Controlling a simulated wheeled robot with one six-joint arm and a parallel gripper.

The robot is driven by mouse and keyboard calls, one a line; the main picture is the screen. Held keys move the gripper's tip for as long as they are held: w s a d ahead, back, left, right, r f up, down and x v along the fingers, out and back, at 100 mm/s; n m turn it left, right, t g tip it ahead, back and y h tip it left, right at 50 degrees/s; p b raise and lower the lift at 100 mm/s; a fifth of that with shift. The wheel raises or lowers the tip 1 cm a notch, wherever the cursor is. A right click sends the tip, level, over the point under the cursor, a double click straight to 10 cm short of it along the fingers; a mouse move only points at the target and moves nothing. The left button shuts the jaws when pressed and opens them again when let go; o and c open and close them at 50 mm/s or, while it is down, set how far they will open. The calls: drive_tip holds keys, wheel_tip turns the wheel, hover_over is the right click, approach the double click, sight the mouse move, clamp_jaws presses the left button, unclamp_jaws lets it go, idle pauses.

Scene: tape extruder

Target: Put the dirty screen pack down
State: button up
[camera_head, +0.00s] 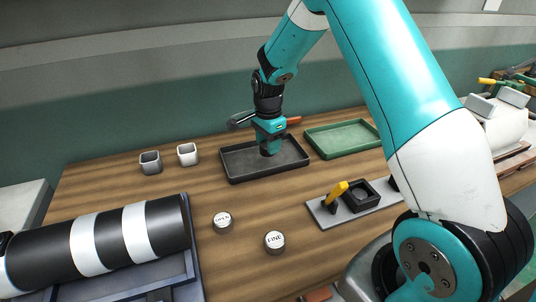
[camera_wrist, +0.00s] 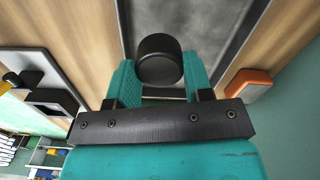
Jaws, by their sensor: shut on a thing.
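The dirty screen pack (camera_wrist: 160,58) shows as a dark, round piece between the teal fingers in the wrist view. My gripper (camera_wrist: 159,72) is shut on it. In the head view my gripper (camera_head: 268,147) points down over the dark tray (camera_head: 236,177), inside its rim. The same tray (camera_wrist: 205,35) lies beneath the piece in the wrist view. I cannot tell whether the piece touches the tray floor. In the head view the piece is hard to make out at the fingertips.
A green tray (camera_head: 345,150) stands right of the dark tray. Two small cups (camera_head: 187,154) stand at left. Two round pieces, labelled OPEN (camera_head: 222,222) and FINE (camera_head: 275,242), sit in front. A grey plate (camera_head: 330,215) carries a yellow-handled lever. A striped black-and-white barrel (camera_head: 110,240) fills the near left.

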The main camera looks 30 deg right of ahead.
drive_tip(key=shift+f, duration=2.2)
drive_tip(key=shift+f, duration=0.1)
drive_tip(key=o, duration=0.7)
drive_tip(key=shift+c, duration=0.2)
wheel_tip(320, 180, up, 12)
drive_tip(key=shift+f, duration=0.2)
drive_tip(key=s+a+r+n+y, duration=0.2)
drive_tip(key=s+a+r+n, duration=0.8)
drive_tip(key=s+a+n, duration=0.25)
drive_tip(key=s+a+n+y, duration=0.1)
drive_tip(key=s+a+n, duration=0.2)
drive_tip(key=s+n, duration=0.3)
drive_tip(key=s+a+r+n+y, duration=0.1)
drive_tip(key=s+a+n, duration=0.3)
drive_tip(key=s, duration=0.8)
drive_tip(key=shift+r+n, duration=0.3)
drive_tip(key=shift+n, duration=0.75)
